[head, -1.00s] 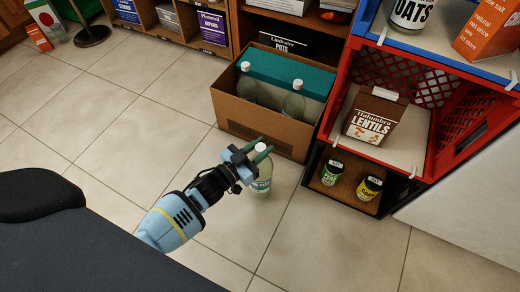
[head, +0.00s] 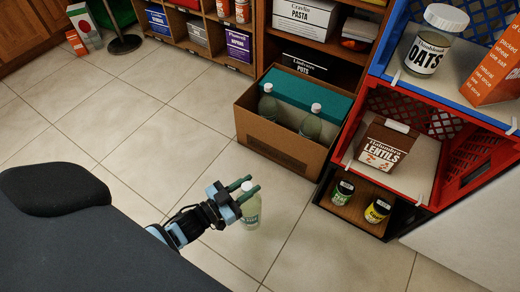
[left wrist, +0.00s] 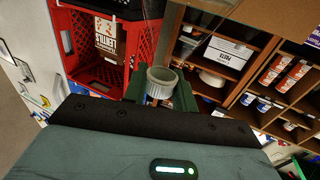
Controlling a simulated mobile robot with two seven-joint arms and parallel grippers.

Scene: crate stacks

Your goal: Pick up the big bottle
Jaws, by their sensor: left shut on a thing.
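The big bottle (head: 250,214), clear with pale contents, a label and a white cap, is upright in the head view, at the lower middle. My left gripper (head: 248,191) is shut on it just below the cap, its green fingers on either side of the neck. In the left wrist view the ribbed white cap (left wrist: 161,76) shows between the fingers (left wrist: 158,95), and most of the bottle below is hidden. I cannot tell how far its base is above the tiles. My right gripper is not in view.
A cardboard box (head: 275,148) with two white-capped bottles stands behind. To the right are a red crate (head: 415,192) holding a lentils box (head: 385,146), and a black crate (head: 352,222) with two jars. Shelves line the back. The tiled floor at left is clear.

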